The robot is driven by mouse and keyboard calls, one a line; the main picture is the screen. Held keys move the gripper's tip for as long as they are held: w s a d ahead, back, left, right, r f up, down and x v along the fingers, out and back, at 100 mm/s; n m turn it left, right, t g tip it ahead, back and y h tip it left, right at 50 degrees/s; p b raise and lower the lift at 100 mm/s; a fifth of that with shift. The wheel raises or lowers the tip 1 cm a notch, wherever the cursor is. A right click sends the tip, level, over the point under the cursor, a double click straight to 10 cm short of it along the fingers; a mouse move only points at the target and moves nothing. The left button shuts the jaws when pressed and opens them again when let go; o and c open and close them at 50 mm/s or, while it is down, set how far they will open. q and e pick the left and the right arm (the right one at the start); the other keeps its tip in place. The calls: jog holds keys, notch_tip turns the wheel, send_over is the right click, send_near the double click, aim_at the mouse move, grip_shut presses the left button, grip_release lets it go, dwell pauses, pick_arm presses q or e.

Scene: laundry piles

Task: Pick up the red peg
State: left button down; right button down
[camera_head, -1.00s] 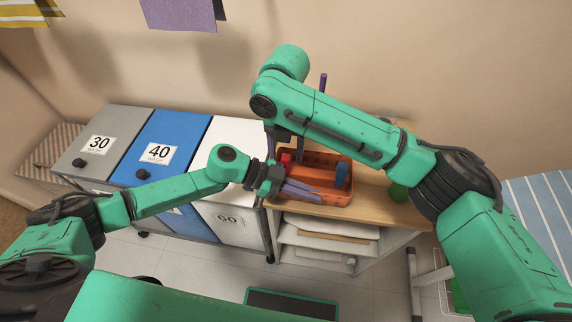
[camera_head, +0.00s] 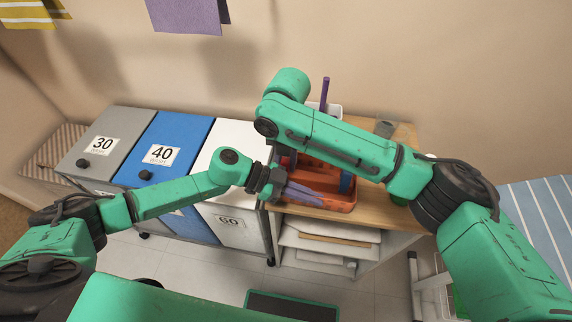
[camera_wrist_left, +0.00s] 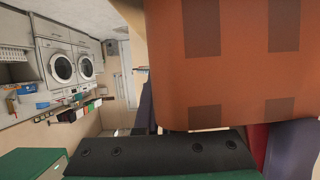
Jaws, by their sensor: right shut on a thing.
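The orange tray (camera_head: 345,207) stands on the wooden tabletop, partly hidden by my right forearm. A small red piece, which looks like the red peg (camera_head: 284,161), shows at its left end by my right gripper (camera_head: 289,156). That gripper is mostly hidden by its arm but appears shut on the red peg. My left gripper (camera_head: 303,193) is at the tray's front left, its blue-purple fingers apart. In the left wrist view, the tray's orange wall (camera_wrist_left: 237,80) fills the space between the fingers. A red strip (camera_wrist_left: 258,140) shows beside one finger. A blue peg (camera_head: 346,182) is in the tray.
A purple peg (camera_head: 325,92) stands upright at the back by a white container (camera_head: 333,109). Grey, blue (camera_head: 178,137) and white bins stand left of the table. Shelves with folded cloth (camera_head: 320,250) are below. The tabletop right of the tray is partly covered by my right arm.

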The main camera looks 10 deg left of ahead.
pick_arm(q)
jog(key=shift+w+a+f, duration=0.1)
jog(key=shift+f, duration=0.25)
pick_arm(e)
jog(key=d+r, duration=0.2)
jog(key=d, duration=0.3)
jog(key=d+r, duration=0.3)
jog(key=d, duration=0.1)
jog(key=d+r, duration=0.2)
jog(key=d, duration=0.3)
jog(key=shift+d+r, duration=0.15)
jog(key=shift+d, duration=0.15)
pick_arm(q)
jog(key=c, duration=1.1)
grip_release()
pick_arm(e)
jog(key=shift+w, duration=0.1)
pick_arm(q)
jog(key=shift+o, duration=0.5)
jog(key=shift+w, duration=0.15)
jog(key=shift+r, duration=0.1)
